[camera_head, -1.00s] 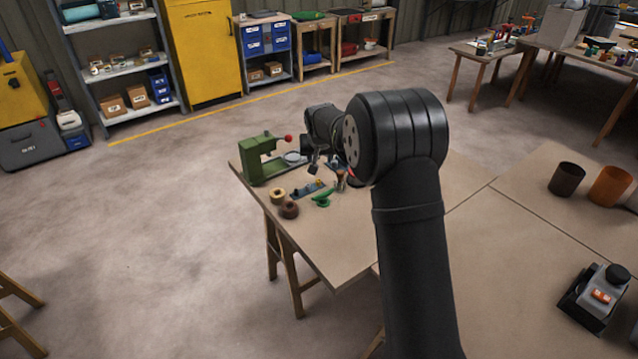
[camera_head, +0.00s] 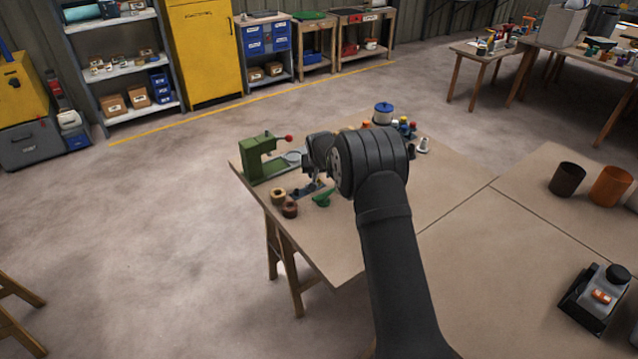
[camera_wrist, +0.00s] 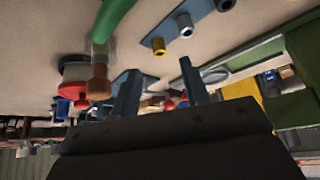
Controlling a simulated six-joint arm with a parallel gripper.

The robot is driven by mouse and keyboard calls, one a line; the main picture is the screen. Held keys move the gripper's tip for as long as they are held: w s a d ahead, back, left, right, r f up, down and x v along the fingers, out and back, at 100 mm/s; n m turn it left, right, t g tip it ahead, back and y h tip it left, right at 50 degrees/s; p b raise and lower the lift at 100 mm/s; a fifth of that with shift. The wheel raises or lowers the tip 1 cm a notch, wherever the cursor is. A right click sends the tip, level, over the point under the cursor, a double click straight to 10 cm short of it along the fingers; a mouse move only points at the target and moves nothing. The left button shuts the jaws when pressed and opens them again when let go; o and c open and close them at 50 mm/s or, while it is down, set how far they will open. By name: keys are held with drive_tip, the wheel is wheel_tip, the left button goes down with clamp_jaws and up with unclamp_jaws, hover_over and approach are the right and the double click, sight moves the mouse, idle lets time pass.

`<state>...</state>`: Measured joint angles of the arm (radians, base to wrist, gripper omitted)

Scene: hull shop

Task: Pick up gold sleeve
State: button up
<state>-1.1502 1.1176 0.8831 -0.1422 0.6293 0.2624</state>
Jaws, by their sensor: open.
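The gold sleeve (camera_wrist: 158,46) is a small short ring-like cylinder at the end of a blue plate (camera_wrist: 208,18) in the wrist view. A silver sleeve (camera_wrist: 185,25) sits beside it on the same plate. My gripper (camera_wrist: 160,90) is open and empty. Its two fingers point toward the table, and the gold sleeve appears beyond the gap between them, apart from both. In the head view the blue plate (camera_head: 300,193) is partly covered by my gripper (camera_head: 314,181), and I cannot make out the gold sleeve there.
A green press (camera_head: 256,160) stands left of my gripper. A blue-topped spool (camera_head: 383,112) and several small coloured items stand behind.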

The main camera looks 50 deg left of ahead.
sight(319, 180)
drive_tip(key=shift+x, duration=2.3)
drive_tip(key=shift+s+d, duration=0.1)
drive_tip(key=shift+c, duration=0.4)
clamp_jaws()
